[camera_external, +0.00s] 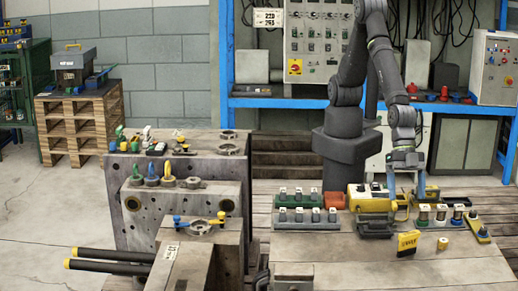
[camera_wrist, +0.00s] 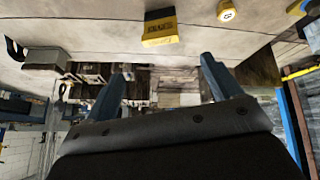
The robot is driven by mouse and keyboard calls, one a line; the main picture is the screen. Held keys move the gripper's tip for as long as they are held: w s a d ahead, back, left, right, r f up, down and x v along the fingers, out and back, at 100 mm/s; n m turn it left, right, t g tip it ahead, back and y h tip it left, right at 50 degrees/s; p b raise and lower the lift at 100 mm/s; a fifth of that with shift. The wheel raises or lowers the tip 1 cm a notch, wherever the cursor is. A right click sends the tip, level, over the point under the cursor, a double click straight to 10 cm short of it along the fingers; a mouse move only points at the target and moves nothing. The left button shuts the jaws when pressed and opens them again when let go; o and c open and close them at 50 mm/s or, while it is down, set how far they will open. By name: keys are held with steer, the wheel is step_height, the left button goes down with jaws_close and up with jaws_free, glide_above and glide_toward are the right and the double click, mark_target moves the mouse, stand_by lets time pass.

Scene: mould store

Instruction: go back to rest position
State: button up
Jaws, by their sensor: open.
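My gripper (camera_external: 405,190) hangs over the back of the right-hand bench, beside a yellow machine (camera_external: 357,200). Its two blue fingers point down and stand apart. In the wrist view my gripper (camera_wrist: 163,78) shows both blue fingers spread, with nothing held between them. Whether a finger touches the yellow machine cannot be told. A yellow and black box (camera_external: 408,243) stands on the bench in front of the gripper. It also shows at the top of the wrist view (camera_wrist: 160,32).
A small yellow cylinder (camera_external: 443,243) stands near the box. Racks of small parts (camera_external: 305,217) sit left of the machine, and several spools (camera_external: 440,214) right of it. Large steel mould blocks (camera_external: 180,190) stand at left. The bench front (camera_external: 450,272) is clear.

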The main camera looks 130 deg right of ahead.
mark_target(411, 235)
steer(key=x, duration=1.1)
steer(key=shift+w+f, duration=0.1)
steer(key=shift+f, duration=0.2)
step_height(411, 235, up, 3)
steer(key=shift+f, duration=0.2)
steer(key=shift+r, duration=0.6)
steer(key=shift+f, duration=0.1)
